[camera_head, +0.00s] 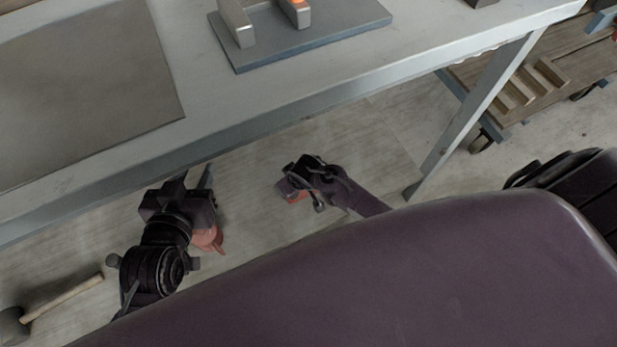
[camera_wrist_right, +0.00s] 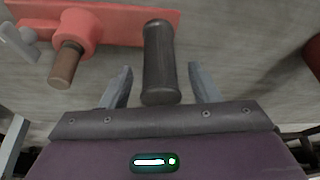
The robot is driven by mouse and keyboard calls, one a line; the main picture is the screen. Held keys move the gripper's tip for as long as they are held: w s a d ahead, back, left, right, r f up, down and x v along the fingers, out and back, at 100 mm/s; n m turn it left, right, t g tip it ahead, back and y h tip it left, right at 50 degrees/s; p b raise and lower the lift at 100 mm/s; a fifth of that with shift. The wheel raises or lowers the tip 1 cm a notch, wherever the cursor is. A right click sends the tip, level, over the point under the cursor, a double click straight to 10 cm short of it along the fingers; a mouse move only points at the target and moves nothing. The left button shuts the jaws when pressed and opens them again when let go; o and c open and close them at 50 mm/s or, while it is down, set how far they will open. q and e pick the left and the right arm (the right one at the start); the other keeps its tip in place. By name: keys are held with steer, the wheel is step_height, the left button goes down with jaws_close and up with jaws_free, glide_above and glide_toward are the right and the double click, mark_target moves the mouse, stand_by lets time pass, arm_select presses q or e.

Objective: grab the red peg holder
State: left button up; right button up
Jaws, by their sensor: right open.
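The red peg holder (camera_wrist_right: 110,22) is at the top of the right wrist view. It has a flat red plate and a round boss with a wooden peg (camera_wrist_right: 65,66). A dark grey cylinder (camera_wrist_right: 160,60) overlaps the plate and points toward my right gripper (camera_wrist_right: 160,84). The right gripper's fingers are open on either side of it, with a gap to each. In the head view my left gripper (camera_head: 194,177) is at the lower left, its fingers apart with nothing visible between them. Small red parts show by both grippers; I cannot tell which belong to the holder.
A grey table (camera_head: 300,80) spans the top of the head view, with a dark mat (camera_head: 85,90) and a metal fixture on a blue-grey plate (camera_head: 330,40). A table leg (camera_head: 470,120) stands right. A mallet (camera_head: 62,297) lies lower left. A wooden cart (camera_head: 550,85) stands upper right.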

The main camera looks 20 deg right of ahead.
steer(key=shift+c, duration=0.3)
jaws_close()
steer(key=shift+w+r, duration=0.1)
steer(key=shift+r, duration=0.05)
